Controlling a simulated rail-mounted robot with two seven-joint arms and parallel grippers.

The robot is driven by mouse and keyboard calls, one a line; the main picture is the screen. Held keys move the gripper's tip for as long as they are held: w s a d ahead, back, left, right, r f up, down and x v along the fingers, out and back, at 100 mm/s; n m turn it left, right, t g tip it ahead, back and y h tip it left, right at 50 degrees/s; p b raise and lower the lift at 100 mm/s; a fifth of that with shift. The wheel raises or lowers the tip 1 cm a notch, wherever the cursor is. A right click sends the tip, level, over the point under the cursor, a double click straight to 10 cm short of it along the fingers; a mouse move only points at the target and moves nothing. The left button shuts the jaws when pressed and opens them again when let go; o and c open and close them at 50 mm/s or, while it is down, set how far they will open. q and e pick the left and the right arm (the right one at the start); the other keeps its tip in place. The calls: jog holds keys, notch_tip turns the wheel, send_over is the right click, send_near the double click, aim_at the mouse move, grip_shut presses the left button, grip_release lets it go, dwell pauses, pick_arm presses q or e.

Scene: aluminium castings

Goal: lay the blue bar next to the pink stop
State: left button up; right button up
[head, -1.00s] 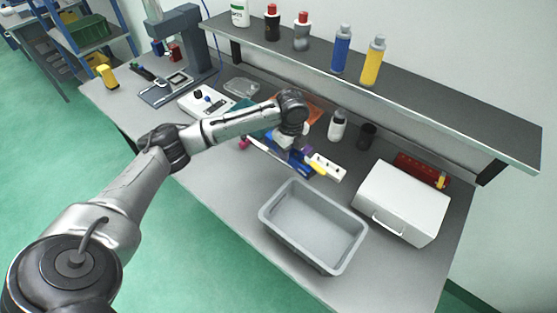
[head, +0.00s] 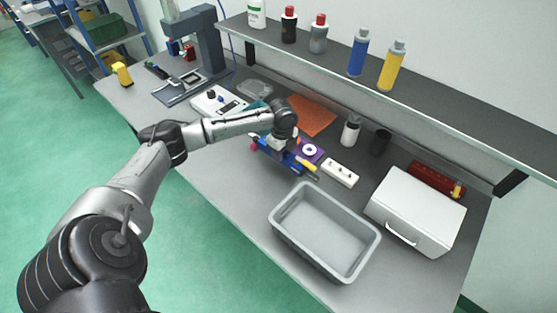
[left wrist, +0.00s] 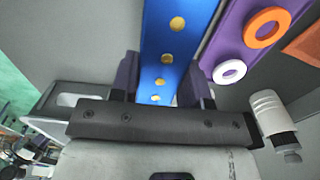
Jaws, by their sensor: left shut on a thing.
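My left gripper (head: 281,142) is shut on the blue bar (head: 290,160), low over the middle of the table. In the left wrist view, the blue bar (left wrist: 172,45), with several brass-coloured round spots, runs between the fingers (left wrist: 163,88). A small pink piece (head: 254,147), seemingly the pink stop, shows at the left end of the bar in the head view. Whether they touch cannot be told. A yellow piece (head: 307,166) shows near the bar's right end. The arm hides part of the bar. My right gripper is not in view.
A purple plate (head: 318,156) with a white ring lies just right of the gripper. The table's front left is clear.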

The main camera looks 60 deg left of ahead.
aim_at(278, 166)
pick_arm(q)
jog(key=shift+s+a+f, duration=0.3)
jog(key=shift+a+f, duration=0.15)
jog(key=shift+a, duration=0.25)
jog(key=shift+f+b, duration=0.35)
jog(key=shift+f, duration=1.65)
jog(key=shift+f, duration=0.15)
jog(key=o, duration=1.1)
jog(key=shift+o, duration=0.2)
notch_tip(278, 166, up, 12)
jog(key=shift+r+p, duration=0.15)
jog(key=shift+p, duration=0.6)
